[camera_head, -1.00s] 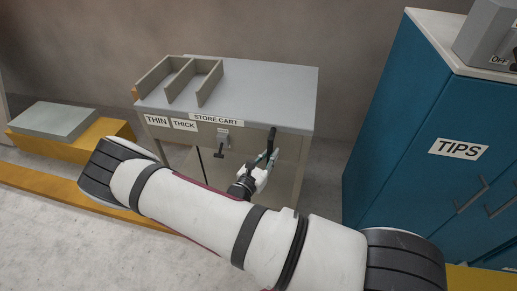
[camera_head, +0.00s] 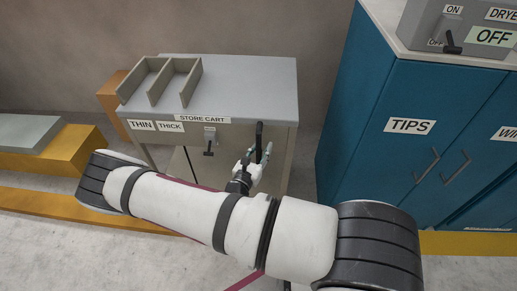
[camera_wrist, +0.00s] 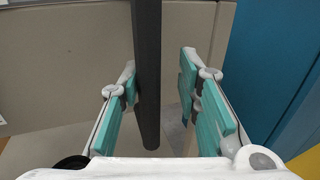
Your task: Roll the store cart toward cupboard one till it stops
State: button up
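The store cart (camera_head: 235,85) is a grey cabinet on the left of the blue cupboard, with a STORE CART label on its front edge. A dark upright handle bar (camera_head: 259,142) stands at the right of its front; it also shows in the wrist view (camera_wrist: 147,70). My gripper (camera_head: 257,164) is at this handle. In the wrist view its teal-padded fingers (camera_wrist: 160,105) stand either side of the bar, with a visible gap on the right. The blue cupboard labelled TIPS (camera_head: 375,150) stands right of the cart, a narrow gap between them. No cupboard number is readable.
A small dark lever (camera_head: 209,142) is on the cart's front. Open dividers (camera_head: 160,82) sit on its top, above THIN and THICK labels. A yellow block with a grey top (camera_head: 40,145) lies left. A switch box (camera_head: 460,25) stands on the cupboard. Yellow strips cross the floor.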

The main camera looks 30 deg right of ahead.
jog(key=shift+w+a, duration=0.1)
jog(key=shift+s+a, duration=0.2)
jog(key=shift+a, duration=0.2)
jog(key=v, duration=1.1)
jog(key=shift+s, duration=0.2)
